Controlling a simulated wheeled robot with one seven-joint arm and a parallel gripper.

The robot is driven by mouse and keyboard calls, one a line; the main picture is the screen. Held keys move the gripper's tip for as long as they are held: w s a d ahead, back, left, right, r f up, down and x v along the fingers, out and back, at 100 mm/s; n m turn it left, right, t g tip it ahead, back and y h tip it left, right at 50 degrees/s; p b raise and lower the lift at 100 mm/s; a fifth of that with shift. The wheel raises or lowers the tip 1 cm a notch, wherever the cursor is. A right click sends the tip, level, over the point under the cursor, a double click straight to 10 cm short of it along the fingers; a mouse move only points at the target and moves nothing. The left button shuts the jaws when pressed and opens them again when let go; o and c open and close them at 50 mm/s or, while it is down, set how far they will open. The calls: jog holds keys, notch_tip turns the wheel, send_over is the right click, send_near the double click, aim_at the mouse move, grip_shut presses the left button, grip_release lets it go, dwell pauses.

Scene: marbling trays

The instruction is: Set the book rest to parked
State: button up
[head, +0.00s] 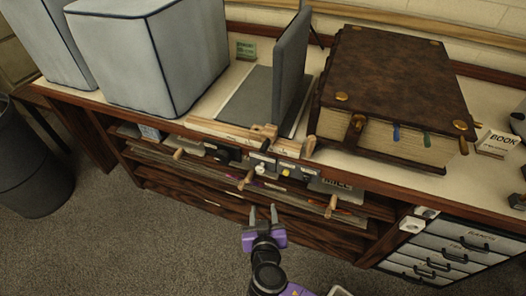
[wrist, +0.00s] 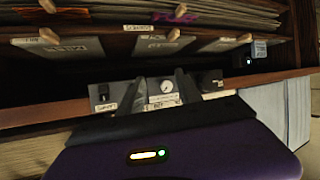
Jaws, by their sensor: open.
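The book rest appears to be the grey padded stand on the cabinet top. Its upright panel (head: 291,68) stands nearly vertical, and its flat grey base (head: 245,98) lies to the left. A wooden lever and block (head: 264,136) sit at its front edge; I cannot read a parked mark. My gripper (head: 263,212) is open and empty, low in front of the cabinet and apart from the rest. In the wrist view its grey fingers (wrist: 152,92) point at a small control panel (wrist: 162,88) with a gauge and knobs. The book rest is not identifiable there.
A thick brown book (head: 392,85) lies right of the stand, near a BOOK label (head: 495,143). Blue-grey padded boxes (head: 155,55) stand left. Open shelves (head: 200,160) with wooden pegs run below the top. Drawers (head: 450,250) are at right, a dark bin (head: 30,155) at left.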

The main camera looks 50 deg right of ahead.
aim_at(262, 151)
jog(key=w+d+r+m+h, duration=0.1)
jog(key=w+r+m+h, duration=0.1)
jog(key=r, duration=0.1)
jog(key=w+d+r+m+g+h+b, duration=0.1)
jog(key=w+d+r+m+h, duration=0.1)
jog(key=w+r+m+h, duration=0.1)
jog(key=w+d+r+m+g+h, duration=0.1)
jog(key=w+d+r+m+h, duration=0.1)
jog(key=r, duration=0.3)
jog(key=shift+w+d+m, duration=0.15)
jog(key=shift+w+m, duration=0.1)
jog(key=shift+m, duration=0.05)
jog(key=p+x, duration=0.1)
jog(key=x, duration=0.6)
jog(key=shift+d, duration=0.35)
grip_shut()
jog(key=shift+a, duration=0.1)
